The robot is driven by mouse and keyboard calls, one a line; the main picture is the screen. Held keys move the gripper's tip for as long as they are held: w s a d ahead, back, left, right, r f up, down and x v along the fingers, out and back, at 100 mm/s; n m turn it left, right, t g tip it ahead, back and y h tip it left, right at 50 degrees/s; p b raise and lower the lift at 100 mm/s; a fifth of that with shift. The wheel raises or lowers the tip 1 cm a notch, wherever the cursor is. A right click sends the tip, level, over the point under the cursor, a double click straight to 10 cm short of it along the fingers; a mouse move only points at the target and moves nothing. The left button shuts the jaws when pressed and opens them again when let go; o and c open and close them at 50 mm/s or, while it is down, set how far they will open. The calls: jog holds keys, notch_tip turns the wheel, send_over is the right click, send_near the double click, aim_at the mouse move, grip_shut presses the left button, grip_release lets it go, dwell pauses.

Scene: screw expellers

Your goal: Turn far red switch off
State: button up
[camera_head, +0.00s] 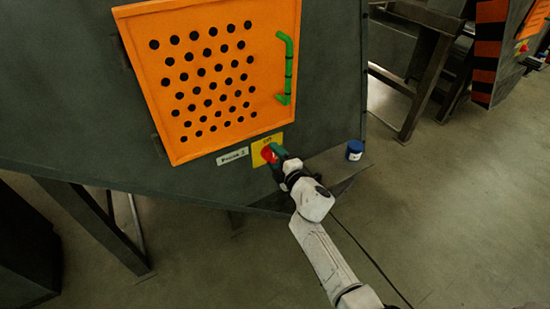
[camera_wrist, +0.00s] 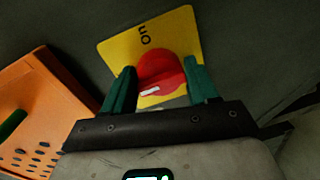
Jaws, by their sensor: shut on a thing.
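A red rotary switch (camera_head: 267,154) sits on a yellow plate (camera_head: 258,158) on the dark machine below the orange door. In the wrist view, the red switch (camera_wrist: 160,72) shows between green fingertips, with a white mark on its front edge. The yellow plate (camera_wrist: 180,30) bears "On" lettering, seen rotated. My gripper (camera_head: 275,153) is at the switch, its green fingers (camera_wrist: 162,85) on either side of the knob and shut on it. Another small red switch (camera_head: 523,48) on a yellow plate shows on a second machine at the far upper right.
The orange perforated door (camera_head: 215,80) has a green handle (camera_head: 287,68). A white label (camera_head: 233,157) is left of the yellow plate. A blue-lidded jar (camera_head: 354,150) stands on a ledge (camera_head: 335,164) right of my gripper. Open floor (camera_head: 460,220) lies at the right.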

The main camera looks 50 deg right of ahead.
jog(key=shift+d+r, duration=0.15)
jog(key=shift+r, duration=0.05)
jog(key=o, duration=0.8)
jog(key=shift+o, duration=1)
jog(key=shift+f, duration=0.1)
jog(key=f+p+v, duration=0.1)
jog(key=v, duration=0.9)
jog(key=shift+s+a+r+p, duration=0.25)
jog(key=shift+s+r+p, duration=0.15)
jog(key=shift+r, duration=0.15)
